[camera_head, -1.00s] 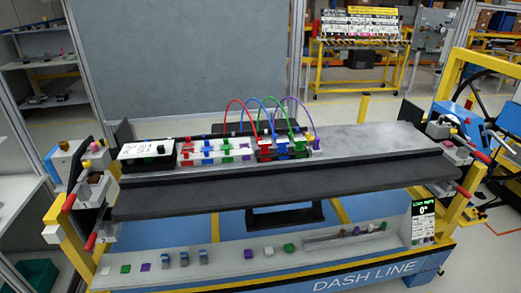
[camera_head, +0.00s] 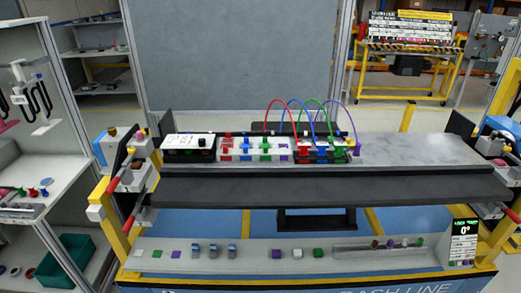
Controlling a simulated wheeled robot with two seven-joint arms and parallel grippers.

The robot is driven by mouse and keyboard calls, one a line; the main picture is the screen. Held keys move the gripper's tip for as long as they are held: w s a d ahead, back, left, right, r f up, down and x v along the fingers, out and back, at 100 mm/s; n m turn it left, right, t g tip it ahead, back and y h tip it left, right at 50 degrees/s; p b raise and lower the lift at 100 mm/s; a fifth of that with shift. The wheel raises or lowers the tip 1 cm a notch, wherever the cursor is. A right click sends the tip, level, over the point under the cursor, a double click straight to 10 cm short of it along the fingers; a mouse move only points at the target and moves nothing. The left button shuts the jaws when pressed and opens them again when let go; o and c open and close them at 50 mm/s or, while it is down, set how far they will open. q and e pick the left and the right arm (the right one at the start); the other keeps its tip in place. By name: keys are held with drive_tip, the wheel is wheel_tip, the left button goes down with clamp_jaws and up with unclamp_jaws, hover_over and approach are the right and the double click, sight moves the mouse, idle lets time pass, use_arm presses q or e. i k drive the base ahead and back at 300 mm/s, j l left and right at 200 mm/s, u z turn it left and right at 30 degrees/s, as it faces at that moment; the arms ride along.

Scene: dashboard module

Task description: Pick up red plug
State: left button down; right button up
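The dashboard module (camera_head: 190,142) stands on the long grey bench. A red plug (camera_head: 303,150) sits at its right part, at the end of a red cable (camera_head: 272,108) that arches up over the module. A blue, a green and a purple cable arch beside it. On the module's white panel, a red connector piece (camera_head: 226,148) sits in a row with blue, green and purple ones. Small red pieces also lie on the left shelf (camera_head: 33,192), too small to identify. Neither of my grippers is in view.
A dark rail (camera_head: 330,187) runs along the bench front. Below it a grey tray (camera_head: 230,262) holds several small coloured parts. Red-handled clamps (camera_head: 125,180) stand at the bench ends. A green bin (camera_head: 68,258) is at lower left. The bench right of the module is clear.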

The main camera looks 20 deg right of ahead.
sight(303, 152)
drive_tip(key=i+j, duration=0.25)
drive_tip(key=i+j+z, duration=0.1)
drive_tip(key=z, duration=0.3)
drive_tip(key=j+z, duration=0.25)
drive_tip(key=z, duration=0.15)
drive_tip(key=i+j+z, duration=0.1)
drive_tip(key=j+z, duration=0.25)
drive_tip(key=l, duration=0.1)
